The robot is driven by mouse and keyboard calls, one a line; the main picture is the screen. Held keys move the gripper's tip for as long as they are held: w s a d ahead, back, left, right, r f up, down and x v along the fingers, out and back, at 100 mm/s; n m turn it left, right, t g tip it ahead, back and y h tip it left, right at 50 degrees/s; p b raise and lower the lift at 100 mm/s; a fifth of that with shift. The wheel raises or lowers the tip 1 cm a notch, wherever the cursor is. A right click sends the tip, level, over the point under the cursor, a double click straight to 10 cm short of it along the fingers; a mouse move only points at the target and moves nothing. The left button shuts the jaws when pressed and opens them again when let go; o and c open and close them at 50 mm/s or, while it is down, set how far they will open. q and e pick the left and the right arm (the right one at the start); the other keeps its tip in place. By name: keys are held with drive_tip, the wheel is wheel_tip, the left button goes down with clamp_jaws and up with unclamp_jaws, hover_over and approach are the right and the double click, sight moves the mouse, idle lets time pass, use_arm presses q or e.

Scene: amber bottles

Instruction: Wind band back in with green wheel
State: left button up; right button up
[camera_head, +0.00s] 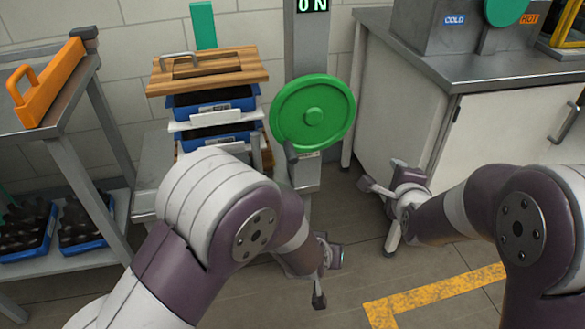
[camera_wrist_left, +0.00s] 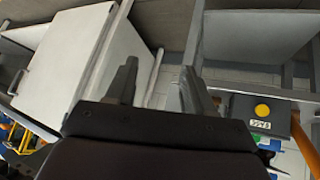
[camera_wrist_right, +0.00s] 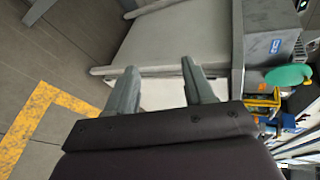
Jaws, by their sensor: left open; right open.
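The green wheel (camera_head: 313,112) is a round disc with a raised hub, on a grey post below a lit "ON" sign. A short dark peg shows by its lower left rim. A flat green strip (camera_head: 203,25) stands upright behind the stack on the left; I cannot tell whether it is the band. My right gripper (camera_head: 376,216) is open and empty, low and to the right of the wheel; its parted fingers show in the right wrist view (camera_wrist_right: 158,66). My left gripper (camera_head: 330,278) is open and empty, below the wheel near the floor. Neither touches the wheel.
A stack of blue crates (camera_head: 211,102) under a wooden lid (camera_head: 235,68) stands left of the wheel. A grey rack (camera_head: 60,108) with an orange handled piece (camera_head: 48,80) is far left. A white cabinet (camera_head: 500,135) with a COLD/HOT unit (camera_head: 440,28) stands right.

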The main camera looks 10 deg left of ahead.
use_arm(q)
drive_tip(key=w+d+n+t, duration=0.1)
drive_tip(key=w+t, duration=0.3)
drive_tip(key=n+t+y, duration=0.5)
drive_tip(key=t+y, duration=0.1)
drive_tip(key=y, duration=0.2)
approach(289, 151)
drive_tip(key=b+x, duration=0.1)
drive_tip(key=x, duration=0.2)
drive_tip(key=f+b+x, duration=0.1)
drive_tip(key=x, duration=0.3)
drive_tip(key=b+x, duration=0.1)
drive_tip(key=x, duration=0.2)
drive_tip(key=shift+w+d+f, duration=0.1)
drive_tip(key=shift+w+f, duration=0.1)
drive_tip(key=shift+w, duration=0.55)
drive_tip(key=shift+r, duration=0.1)
use_arm(e)
drive_tip(key=s+d+f+n+g, duration=0.1)
drive_tip(key=s+f+n+g, duration=0.5)
drive_tip(key=s+n, duration=0.3)
drive_tip(key=s+d+f+n+g, duration=0.1)
drive_tip(key=s+f+n+g, duration=0.4)
drive_tip(key=s+n, duration=0.5)
drive_tip(key=s+f, duration=0.2)
drive_tip(key=s, duration=0.2)
drive_tip(key=shift+d+n+g, duration=0.3)
drive_tip(key=shift+d+g, duration=0.05)
drive_tip(key=shift+g, duration=0.05)
drive_tip(key=shift+s, duration=0.1)
